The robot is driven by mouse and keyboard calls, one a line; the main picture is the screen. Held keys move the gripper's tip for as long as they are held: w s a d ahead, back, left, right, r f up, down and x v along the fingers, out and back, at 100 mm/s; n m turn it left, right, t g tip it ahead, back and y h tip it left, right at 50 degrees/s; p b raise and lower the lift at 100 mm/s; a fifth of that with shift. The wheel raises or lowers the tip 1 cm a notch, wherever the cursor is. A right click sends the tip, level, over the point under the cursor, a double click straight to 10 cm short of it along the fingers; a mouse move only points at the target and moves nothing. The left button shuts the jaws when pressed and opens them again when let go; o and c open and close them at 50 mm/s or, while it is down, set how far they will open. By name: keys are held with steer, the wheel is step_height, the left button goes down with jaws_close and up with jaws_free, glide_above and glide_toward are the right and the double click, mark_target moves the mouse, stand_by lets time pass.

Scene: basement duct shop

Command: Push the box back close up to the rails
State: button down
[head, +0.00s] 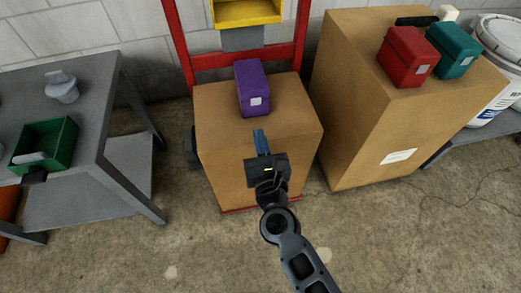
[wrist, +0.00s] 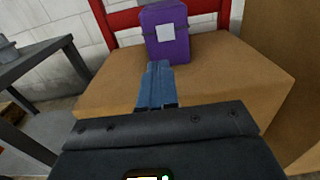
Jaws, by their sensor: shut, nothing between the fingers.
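A purple box (head: 250,90) with a pale square label stands upright on top of a large cardboard carton (head: 220,115). Red rails (head: 177,40) rise behind the carton. My gripper (head: 259,132), with blue fingers, is shut and empty over the front part of the carton top. In the wrist view my fingertips (wrist: 158,66) point at the lower front of the purple box (wrist: 167,35). The head view shows a small gap; I cannot tell about contact.
A taller carton (head: 345,80) stands close on the right, carrying a red box (head: 407,57) and a teal box (head: 454,49). A yellow bin (head: 246,12) hangs between the rails. A grey table (head: 95,90) with a green tray (head: 62,150) is on the left.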

mark_target(252, 106)
steer(key=b+x, duration=0.1)
steer(key=x, duration=0.7)
steer(key=shift+b+x, duration=0.85)
steer(key=shift+x, duration=1.2)
steer(key=shift+s+d, duration=0.1)
